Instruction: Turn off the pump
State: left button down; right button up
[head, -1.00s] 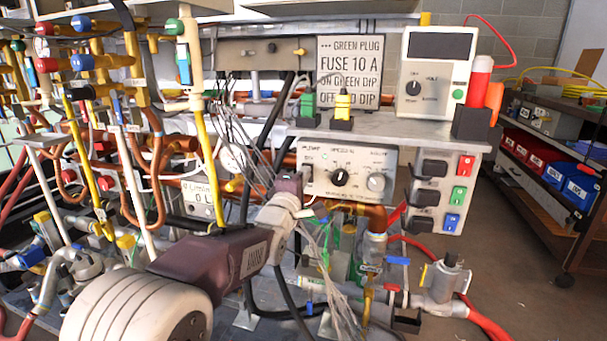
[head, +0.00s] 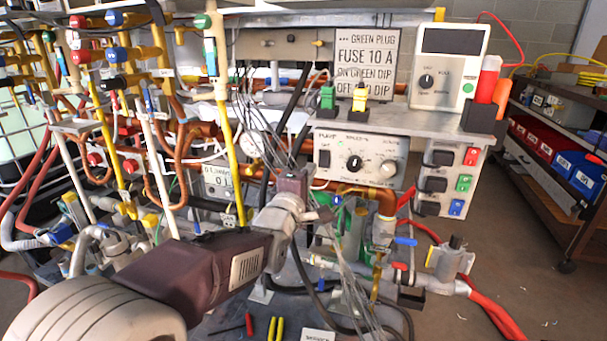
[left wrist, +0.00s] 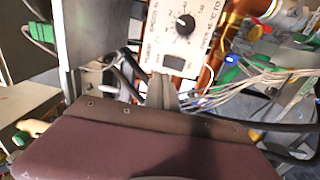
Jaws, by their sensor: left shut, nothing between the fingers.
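The grey control panel (head: 390,152) is under the shelf at centre right, with a "PUMP" label at its left end, a black centre knob and a white right knob. In the left wrist view the panel (left wrist: 160,30) shows the black knob (left wrist: 185,25) and a dark rocker switch (left wrist: 173,63) beside the pump lettering. Which way the rocker is tipped is too small to tell. My left gripper (head: 321,213) is below the panel's left end, shut and empty. In the left wrist view its closed fingers (left wrist: 163,88) point at the panel close to the rocker; contact cannot be told.
Loose thin wires (head: 262,125) hang beside the left gripper. Copper pipes and valves crowd the left and below. A meter box (head: 450,68) and a sign (head: 372,65) stand above the shelf. Red, green and blue switches (head: 464,183) are right of the panel. Open floor lies further right.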

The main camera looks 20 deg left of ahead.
pick_arm(q)
jog(key=shift+s+r, duration=0.15)
jog(key=shift+s, duration=0.7)
jog(key=shift+s+r, duration=0.1)
jog(key=shift+s, duration=0.75)
